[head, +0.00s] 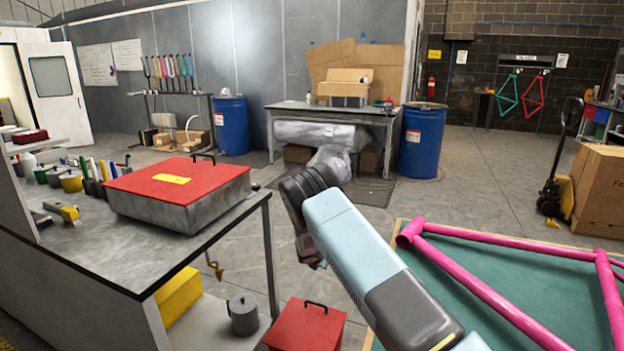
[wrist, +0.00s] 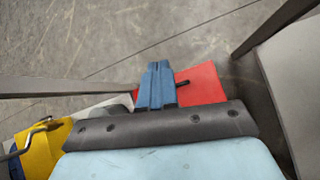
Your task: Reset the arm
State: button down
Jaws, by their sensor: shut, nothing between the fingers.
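My arm reaches up from the lower right in the head view, with a light blue link and a dark wrist (head: 308,190). The fingers themselves cannot be made out in that view. In the wrist view my gripper (wrist: 158,68) shows as two blue fingers pressed together, with nothing held. It points down over the floor beside the workbench. A red-lidded box (wrist: 205,82) on the floor lies behind and below the fingertips, apart from them as far as I can tell.
The workbench (head: 120,255) at left carries a red-lidded metal box (head: 180,190) and several tools. The same red floor box (head: 307,326) stands by the bench leg. A pink bike frame (head: 490,295) lies on a green surface at right. The floor ahead is open.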

jog(key=s+d+r+m, duration=0.2)
jog(key=d+r+m, duration=0.25)
jog(key=r, duration=0.75)
jog(key=s+d+r+m, duration=0.2)
jog(key=d+r+m, duration=0.25)
jog(key=r, duration=0.75)
jog(key=s+d+r+m+g, duration=0.1)
jog(key=s+d+r+m, duration=0.3)
jog(key=s+r, duration=0.4)
jog(key=s+d+r+m+g, duration=0.1)
jog(key=s+d+r+m, duration=0.3)
jog(key=r, duration=0.5)
jog(key=s+d+r+m, duration=0.2)
jog(key=s+r, duration=0.2)
jog(key=s, duration=0.4)
jog(key=s+d+r+m+y, duration=0.1)
jog(key=s+r+m, duration=0.15)
jog(key=s, duration=0.45)
jog(key=s+d+r+m, duration=0.2)
jog(key=s+r, duration=0.2)
jog(key=s, duration=0.4)
jog(key=s+a+m+y, duration=0.2)
jog(key=s+m, duration=0.3)
jog(key=s, duration=1.5)
jog(key=shift+s+a+y, duration=0.15)
jog(key=shift+a+y, duration=0.15)
jog(key=shift+a, duration=0.1)
jog(key=shift+f, duration=0.1)
